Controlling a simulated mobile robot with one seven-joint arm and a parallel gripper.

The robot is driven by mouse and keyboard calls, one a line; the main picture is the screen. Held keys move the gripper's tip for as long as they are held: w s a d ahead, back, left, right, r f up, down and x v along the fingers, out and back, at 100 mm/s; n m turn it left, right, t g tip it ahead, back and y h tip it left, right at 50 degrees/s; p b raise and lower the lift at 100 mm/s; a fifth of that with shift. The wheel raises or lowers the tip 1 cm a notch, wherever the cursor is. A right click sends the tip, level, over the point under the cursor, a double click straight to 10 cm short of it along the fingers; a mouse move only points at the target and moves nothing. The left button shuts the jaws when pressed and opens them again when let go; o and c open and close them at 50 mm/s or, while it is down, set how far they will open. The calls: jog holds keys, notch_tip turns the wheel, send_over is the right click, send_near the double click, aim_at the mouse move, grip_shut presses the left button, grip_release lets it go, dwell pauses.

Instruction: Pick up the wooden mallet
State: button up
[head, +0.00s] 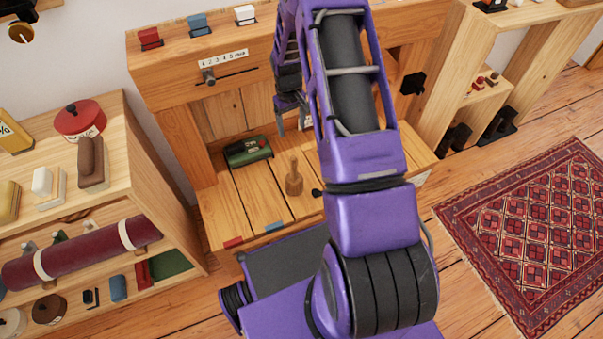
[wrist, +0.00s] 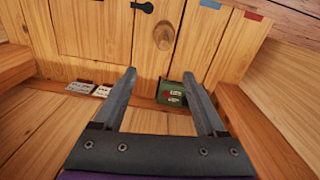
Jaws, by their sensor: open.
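The wooden mallet (head: 294,182) stands on the plank surface of the wooden bench, its handle pointing up. In the wrist view the mallet (wrist: 164,36) shows from above as a round wooden shape, beyond the fingertips and between their lines. My gripper (head: 292,122) is open and empty, above the bench and farther back than the mallet in the head view. Its two fingers (wrist: 166,80) are wide apart in the wrist view, and neither touches the mallet. My arm covers the part of the bench to the mallet's right in the head view.
A green box (head: 248,151) lies behind and left of the mallet. A red tag (head: 233,242) and a blue tag (head: 274,227) mark the front edge. A black knobbed piece (head: 318,192) is close to the mallet's right. White cards (wrist: 82,87) lie at the back.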

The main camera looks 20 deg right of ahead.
aim_at(293, 158)
jog(key=f, duration=0.6)
jog(key=f+b, duration=0.1)
jog(key=f, duration=0.5)
jog(key=f+b, duration=0.1)
jog(key=f, duration=0.5)
jog(key=shift+s, duration=0.3)
jog(key=shift+r, duration=0.1)
grip_shut()
